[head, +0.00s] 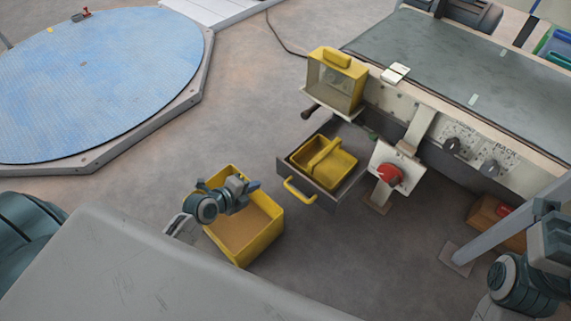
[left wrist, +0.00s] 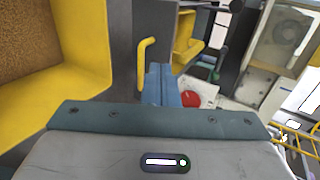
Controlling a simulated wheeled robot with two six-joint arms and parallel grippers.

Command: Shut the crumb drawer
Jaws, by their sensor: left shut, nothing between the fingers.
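The crumb drawer (head: 322,201) stands pulled out from the front of the machine in the head view. It has a dark grey front, a yellow bar handle (head: 298,190), and a yellow bin with a grip bar (head: 325,158) inside. My left gripper (head: 254,186) is shut and empty, over the yellow crate and left of the handle, apart from it. In the left wrist view its blue fingers (left wrist: 162,84) point towards the drawer, with the handle (left wrist: 145,62) just left of them. My right arm shows at the lower right of the head view; its fingers do not show.
An open yellow crate (head: 262,243) with a brown bottom stands on the floor below my left gripper. A red knob (head: 390,174) on a white plate sits right of the drawer. A yellow box with a clear front (head: 335,82) is above the drawer. A blue round platform (head: 95,75) lies far left.

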